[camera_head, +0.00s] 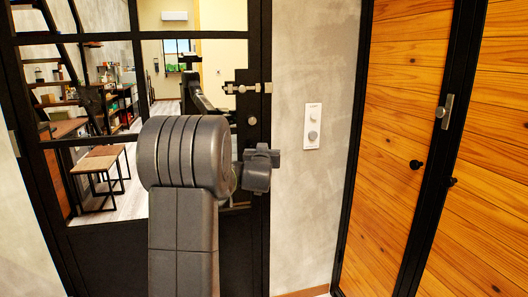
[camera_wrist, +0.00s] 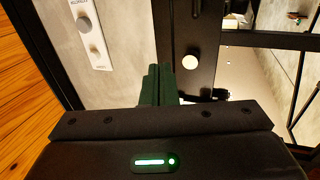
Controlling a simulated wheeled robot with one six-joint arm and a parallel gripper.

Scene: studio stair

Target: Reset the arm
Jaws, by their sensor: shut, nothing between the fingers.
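My arm stands in front of a black-framed glass door (camera_head: 105,262) in the head view and hides part of it. My gripper (camera_wrist: 157,84) shows in the wrist view as two dark fingers pressed together, with nothing held. It points towards the dark door frame (camera_wrist: 204,40), close to a pale round knob (camera_wrist: 190,62). I cannot tell whether the fingers touch the frame.
A metal latch (camera_head: 248,88) sits on the door's edge. A white wall panel with knobs (camera_head: 312,126) is to the right, also in the wrist view (camera_wrist: 90,35). Wooden doors (camera_head: 405,130) stand further right. Stools (camera_head: 98,163) and shelves show through the glass.

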